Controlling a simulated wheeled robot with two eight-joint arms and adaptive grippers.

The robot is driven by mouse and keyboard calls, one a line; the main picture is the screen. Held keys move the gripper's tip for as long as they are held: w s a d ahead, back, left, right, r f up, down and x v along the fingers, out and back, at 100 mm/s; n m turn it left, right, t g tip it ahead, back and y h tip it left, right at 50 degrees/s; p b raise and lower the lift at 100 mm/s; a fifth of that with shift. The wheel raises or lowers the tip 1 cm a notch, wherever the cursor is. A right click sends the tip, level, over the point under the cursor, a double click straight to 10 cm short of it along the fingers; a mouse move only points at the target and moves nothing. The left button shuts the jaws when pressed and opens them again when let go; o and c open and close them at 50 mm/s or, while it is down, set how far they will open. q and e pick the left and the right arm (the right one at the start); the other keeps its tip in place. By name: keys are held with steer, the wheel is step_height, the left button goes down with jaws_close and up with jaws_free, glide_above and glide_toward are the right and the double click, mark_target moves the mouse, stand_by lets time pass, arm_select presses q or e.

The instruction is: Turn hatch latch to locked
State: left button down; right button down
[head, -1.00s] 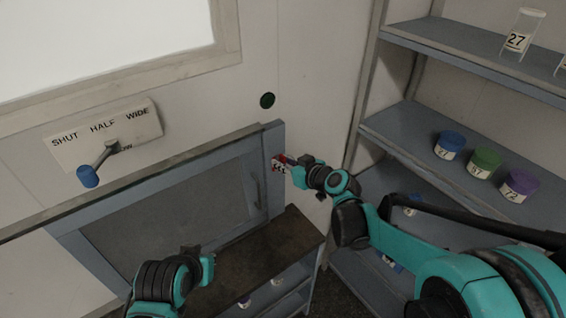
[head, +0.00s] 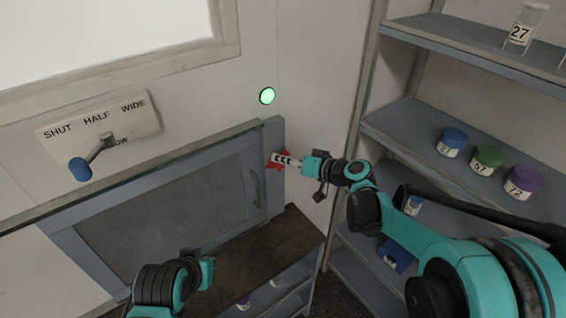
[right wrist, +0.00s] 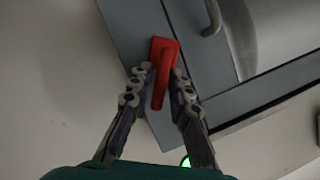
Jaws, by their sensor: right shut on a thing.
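The red hatch latch (head: 271,161) is on the blue-grey frame at the right end of the hatch (head: 165,215). In the right wrist view the latch (right wrist: 163,52) has a red plate and a lever that runs down between my fingers. My right gripper (head: 284,160) is shut on the latch lever; its two fingers (right wrist: 160,85) lie on either side of it. The hatch panel lies flush in its frame, with a grey handle (head: 254,189) beside the latch. My left gripper (head: 206,271) is low in the head view, in front of the hatch, its fingers not clear.
A round lamp (head: 267,96) glows green above the latch. A SHUT, HALF, WIDE plate (head: 135,118) with a blue-knobbed lever (head: 80,169) is on the wall at left. Shelves (head: 410,130) with lidded jars stand at right. A dark bench top (head: 240,250) lies below the hatch.

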steer(key=m+y+b, duration=0.2)
steer(key=m, duration=0.1)
steer(key=m+b, duration=0.1)
steer(key=shift+w+d+f+m+g+y+b, duration=0.1)
steer(key=shift+d+f+m+g+y+b, duration=0.05)
steer(key=shift+f+m+g+y+b, duration=0.2)
steer(key=m+t+y+b, duration=0.1)
steer(key=m+b, duration=0.1)
steer(key=m, duration=0.2)
steer(key=shift+y+b, duration=0.3)
steer(key=shift+y, duration=0.05)
steer(key=shift+r, duration=0.1)
steer(key=c, duration=1.6)
jaws_free()
steer(key=v, duration=1.2)
